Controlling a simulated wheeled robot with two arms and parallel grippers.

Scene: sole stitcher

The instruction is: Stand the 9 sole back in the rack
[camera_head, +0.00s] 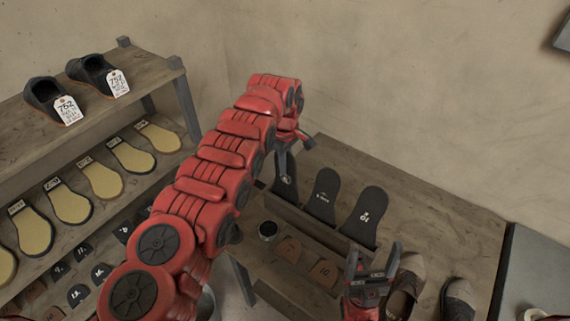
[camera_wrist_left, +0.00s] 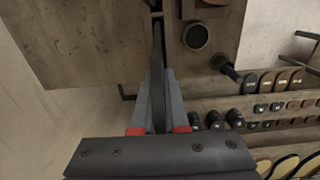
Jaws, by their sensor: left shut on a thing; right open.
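My left gripper (camera_head: 285,152) is shut on a black sole (camera_head: 284,186) at the left end of the wooden rack (camera_head: 305,224). The sole stands about upright, its mark too small to read surely; whether its lower end rests in the rack I cannot tell. In the left wrist view the sole (camera_wrist_left: 158,70) shows edge-on between the fingers (camera_wrist_left: 159,105). Two more black soles stand in the rack: a middle one (camera_head: 323,197) with a small mark and one marked 10 (camera_head: 367,216). My right gripper (camera_head: 372,268) is open and empty in front of the rack.
A dark round cup (camera_head: 268,231) stands before the rack, beside brown numbered pieces (camera_head: 325,272). Shoes (camera_head: 404,287) stand at the table's right front. A shelf (camera_head: 100,122) with shoes, yellow soles and small dark pieces is on the left. The table behind the rack (camera_head: 430,205) is clear.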

